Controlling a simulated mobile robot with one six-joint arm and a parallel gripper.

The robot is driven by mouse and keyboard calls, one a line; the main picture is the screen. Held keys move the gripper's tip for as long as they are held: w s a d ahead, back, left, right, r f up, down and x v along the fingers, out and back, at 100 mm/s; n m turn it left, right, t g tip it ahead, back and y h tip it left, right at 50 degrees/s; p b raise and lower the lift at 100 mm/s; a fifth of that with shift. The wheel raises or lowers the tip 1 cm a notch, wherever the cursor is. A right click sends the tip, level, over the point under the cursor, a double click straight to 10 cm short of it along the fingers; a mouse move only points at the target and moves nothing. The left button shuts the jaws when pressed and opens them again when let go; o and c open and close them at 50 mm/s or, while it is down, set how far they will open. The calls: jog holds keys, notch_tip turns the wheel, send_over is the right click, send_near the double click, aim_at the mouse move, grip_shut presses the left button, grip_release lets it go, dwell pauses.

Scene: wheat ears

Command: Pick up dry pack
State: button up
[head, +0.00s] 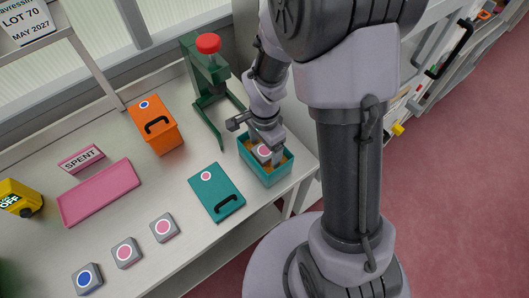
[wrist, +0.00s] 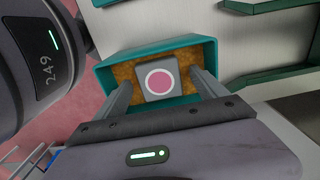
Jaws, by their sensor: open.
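A grey pack with a pink dot ringed in white (wrist: 161,82) lies in an open teal box (wrist: 104,73) on an orange-brown grainy filling. My gripper (wrist: 163,95) is open, with one finger on each side of the pack. I cannot tell whether the fingers touch it. In the head view, the teal box (head: 282,175) stands near the bench's right end. My gripper (head: 266,150) reaches down into it, and the pack (head: 263,151) shows partly between the fingers.
A teal lid (head: 222,184) with a handle lies left of the box. Three grey packs (head: 125,252) sit along the bench front, two pink-dotted, one blue-dotted. A green stand (head: 205,90) with a red knob rises behind. An orange box (head: 160,136), pink tray (head: 98,193) and SPENT sign (head: 82,159) stand left.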

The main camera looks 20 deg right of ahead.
jog(key=shift+r, duration=0.1)
jog(key=shift+c, duration=0.4)
jog(key=c, duration=1.4)
